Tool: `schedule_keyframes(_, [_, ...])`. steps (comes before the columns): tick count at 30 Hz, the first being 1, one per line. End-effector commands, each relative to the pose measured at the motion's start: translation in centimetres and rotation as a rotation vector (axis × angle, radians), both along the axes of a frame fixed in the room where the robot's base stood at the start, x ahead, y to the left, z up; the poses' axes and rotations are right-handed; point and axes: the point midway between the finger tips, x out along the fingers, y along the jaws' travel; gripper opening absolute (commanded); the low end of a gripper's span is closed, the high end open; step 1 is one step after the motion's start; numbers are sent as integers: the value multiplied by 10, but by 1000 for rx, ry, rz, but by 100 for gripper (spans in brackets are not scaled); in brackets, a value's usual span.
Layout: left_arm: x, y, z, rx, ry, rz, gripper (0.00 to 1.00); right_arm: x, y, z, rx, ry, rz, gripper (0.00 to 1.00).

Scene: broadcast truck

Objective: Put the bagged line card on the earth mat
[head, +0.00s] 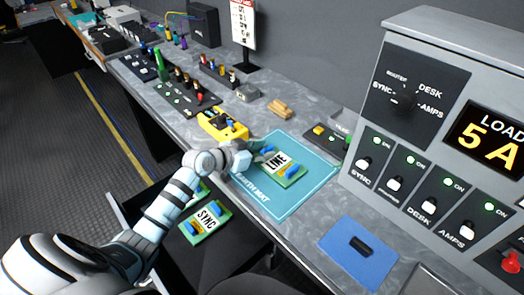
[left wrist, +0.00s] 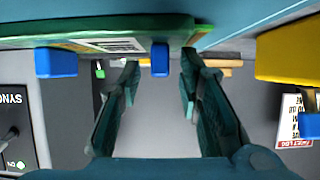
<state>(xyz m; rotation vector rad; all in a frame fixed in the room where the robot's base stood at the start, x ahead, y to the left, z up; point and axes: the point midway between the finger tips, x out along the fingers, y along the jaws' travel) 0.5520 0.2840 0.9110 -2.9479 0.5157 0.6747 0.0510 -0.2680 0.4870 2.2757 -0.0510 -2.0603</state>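The LINE card (head: 277,164), a green board with a white label and blue blocks, lies on the teal earth mat (head: 297,204). I cannot make out bag film around it. In the left wrist view the card's green edge (left wrist: 110,45) runs along the top, against the mat (left wrist: 100,12). My left gripper (head: 256,158) is at the card's left side. Its fingers (left wrist: 160,72) stand apart, with a blue block (left wrist: 160,59) of the card between them and gaps on both sides. My right gripper is not in view.
A SYNC card (head: 208,221) lies in the open drawer below the bench edge. A yellow tool (head: 220,125) stands behind the mat, with wooden blocks (head: 279,109) farther back. The grey switch console (head: 430,140) is right; a blue pad (head: 345,262) lies in front.

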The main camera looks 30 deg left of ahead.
Motion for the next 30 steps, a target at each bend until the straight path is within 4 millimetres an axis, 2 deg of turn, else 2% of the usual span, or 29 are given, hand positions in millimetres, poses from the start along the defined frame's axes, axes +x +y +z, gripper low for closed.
schedule_keyframes(9, [0,0,5,0,0,0,33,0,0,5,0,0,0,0])
schedule_keyframes(11, [-6,3,6,3,1,1,33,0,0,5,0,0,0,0])
schedule_keyframes(14, [-21,9,14,6,0,0,33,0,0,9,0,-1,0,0])
schedule_keyframes(21, [-76,28,43,9,4,-4,33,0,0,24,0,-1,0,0])
schedule_keyframes(24, [-92,34,52,7,4,0,33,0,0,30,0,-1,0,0])
schedule_keyframes(30, [-102,36,56,-1,0,-2,33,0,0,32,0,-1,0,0])
